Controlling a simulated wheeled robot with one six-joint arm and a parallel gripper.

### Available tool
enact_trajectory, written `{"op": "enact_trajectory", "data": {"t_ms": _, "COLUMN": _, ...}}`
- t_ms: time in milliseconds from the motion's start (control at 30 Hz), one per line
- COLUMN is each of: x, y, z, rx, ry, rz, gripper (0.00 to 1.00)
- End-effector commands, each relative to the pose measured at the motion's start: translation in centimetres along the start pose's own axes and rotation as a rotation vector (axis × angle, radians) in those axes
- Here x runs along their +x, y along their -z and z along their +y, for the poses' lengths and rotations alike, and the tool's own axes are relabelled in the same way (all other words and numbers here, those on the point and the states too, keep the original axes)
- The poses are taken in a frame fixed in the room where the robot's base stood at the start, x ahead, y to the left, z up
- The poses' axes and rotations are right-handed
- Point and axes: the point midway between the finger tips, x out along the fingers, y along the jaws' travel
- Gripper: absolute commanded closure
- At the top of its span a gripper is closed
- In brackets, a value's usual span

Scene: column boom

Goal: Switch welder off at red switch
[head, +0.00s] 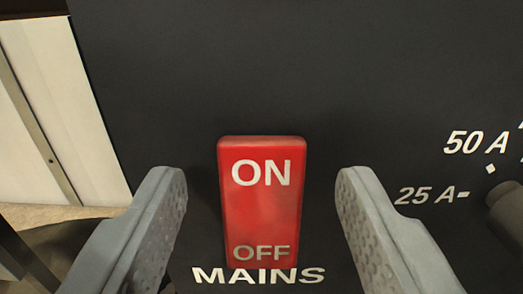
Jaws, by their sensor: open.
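The red switch (262,208) is a tall rocker on the welder's dark front panel (280,70). It has ON in white letters near its top and OFF in greyer letters near its bottom. The label MAINS stands in white just under it. My gripper (261,190) is open, with one grey finger on each side of the switch. Gaps show between both fingers and the switch, and nothing is between the fingers except the switch in view. How far the fingertips are from the panel I cannot tell.
At the right edge is part of a dark knob (507,208), with scale marks 25 A and 50 A by it. At the left, beyond the panel's edge, are pale panels (62,100) and a beige floor patch (50,215). The panel above the switch is bare.

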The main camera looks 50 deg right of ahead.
Motion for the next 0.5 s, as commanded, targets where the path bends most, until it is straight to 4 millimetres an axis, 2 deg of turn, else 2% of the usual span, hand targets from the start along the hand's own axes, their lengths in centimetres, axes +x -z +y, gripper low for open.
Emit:
{"op": "enact_trajectory", "data": {"t_ms": 367, "x": 0.61, "y": -0.06, "z": 0.0, "rx": -0.001, "ry": 0.0, "rz": -0.001, "gripper": 0.47}}
{"op": "enact_trajectory", "data": {"t_ms": 400, "x": 0.61, "y": -0.05, "z": 0.01, "rx": -0.001, "ry": 0.0, "rz": -0.001, "gripper": 0.49}}
{"op": "enact_trajectory", "data": {"t_ms": 500, "x": 0.6, "y": -0.05, "z": 0.01, "rx": -0.001, "ry": 0.0, "rz": -0.001, "gripper": 0.69}}
